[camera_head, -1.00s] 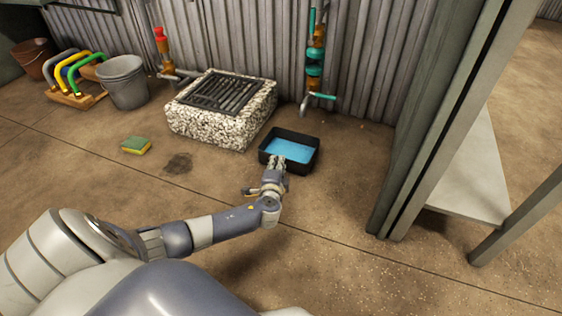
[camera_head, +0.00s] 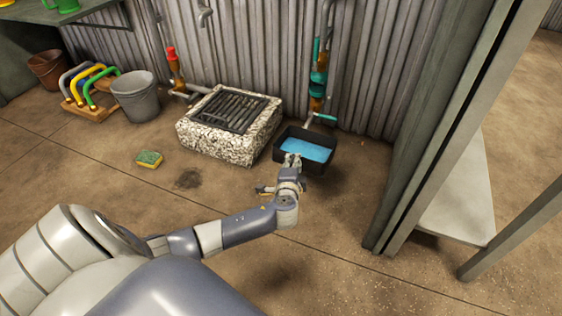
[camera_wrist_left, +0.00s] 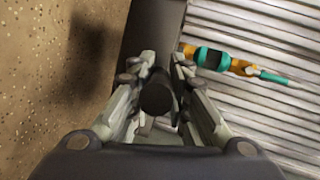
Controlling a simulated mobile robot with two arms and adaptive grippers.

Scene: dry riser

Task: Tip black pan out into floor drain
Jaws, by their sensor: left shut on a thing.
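The black pan (camera_head: 318,167) holds bright blue liquid (camera_head: 306,149) and sits below the teal tap, just right of the floor drain. It looks about level, and a shadow beside it in the left wrist view suggests it is off the floor. The floor drain is a dark grate (camera_head: 232,108) on a raised speckled stone block (camera_head: 232,151). My left gripper (camera_head: 291,161) is shut on the pan's near side. In the left wrist view its fingers (camera_wrist_left: 157,95) close around a dark round part against the pan's wall (camera_wrist_left: 150,35). My right gripper is not in view.
A teal-and-orange riser pipe (camera_head: 318,78) and a red-topped pipe (camera_head: 173,68) stand along the corrugated wall. A grey bucket (camera_head: 136,98), coloured hooped handles (camera_head: 92,88) and a sponge (camera_head: 149,159) lie left. A grey post (camera_head: 432,130) stands right. The floor between is mostly clear.

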